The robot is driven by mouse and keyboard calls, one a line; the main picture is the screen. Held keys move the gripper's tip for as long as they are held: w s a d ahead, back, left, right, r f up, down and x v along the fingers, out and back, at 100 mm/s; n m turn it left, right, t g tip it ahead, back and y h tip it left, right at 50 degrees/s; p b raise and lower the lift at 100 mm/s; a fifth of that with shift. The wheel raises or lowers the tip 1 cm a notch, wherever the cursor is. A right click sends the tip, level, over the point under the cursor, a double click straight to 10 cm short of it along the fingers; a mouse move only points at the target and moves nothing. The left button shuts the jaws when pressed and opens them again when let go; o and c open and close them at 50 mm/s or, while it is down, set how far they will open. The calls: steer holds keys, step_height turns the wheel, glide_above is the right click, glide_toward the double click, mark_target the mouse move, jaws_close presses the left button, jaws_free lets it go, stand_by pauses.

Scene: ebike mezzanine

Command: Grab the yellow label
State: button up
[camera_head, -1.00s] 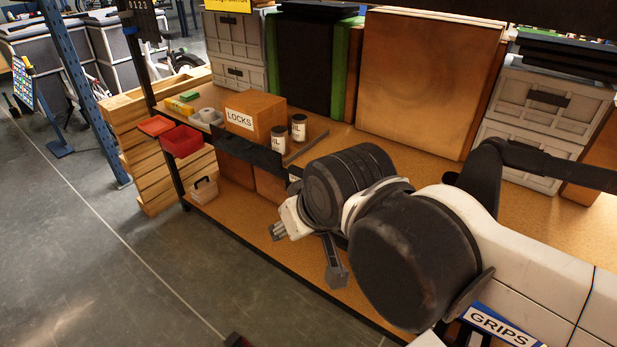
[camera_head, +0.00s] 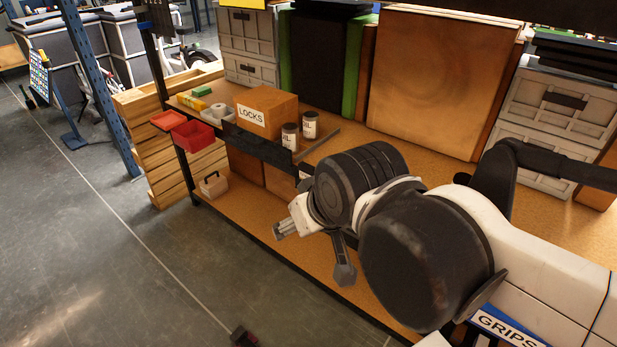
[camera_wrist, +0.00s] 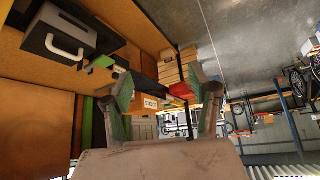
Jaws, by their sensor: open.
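A yellow label (camera_head: 243,4) shows at the top edge of the head view, above the stacked grey crates. It is mostly cut off by the frame, and I cannot make it out in the wrist view. My gripper (camera_wrist: 163,88) is open in the wrist view, with its two fingers spread and nothing between them. In the head view my gripper is low in front of the shelf, far below and to the right of the label.
A blue post (camera_head: 98,85) rises at the left.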

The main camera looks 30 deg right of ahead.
steer(key=o, duration=0.5)
steer(key=shift+c, duration=0.2)
steer(key=w+d+r+m+g, duration=0.1)
steer(key=w+d+r+m, duration=0.15)
steer(key=w, duration=0.25)
steer(key=w+d+r+m+g, duration=0.1)
steer(key=w+r, duration=0.2)
steer(key=w, duration=0.2)
steer(key=m+g+p, duration=0.2)
steer(key=m+g, duration=0.3)
steer(key=m, duration=0.5)
glide_above(308, 174)
steer(key=w, duration=0.2)
step_height(308, 174, down, 13)
steer(key=f, duration=0.5)
steer(key=d+f, duration=0.1)
steer(key=f, duration=0.1)
steer(key=shift+s+f+b, duration=0.1)
steer(key=shift+f+b, duration=0.05)
steer(key=shift+b, duration=0.15)
steer(key=shift+s+a+f+b, duration=0.1)
steer(key=shift+s+f+b, duration=0.1)
steer(key=shift+f, duration=1.35)
steer(key=shift+s+f+b, duration=0.1)
steer(key=shift+f+b, duration=0.1)
steer(key=shift+f, duration=1.35)
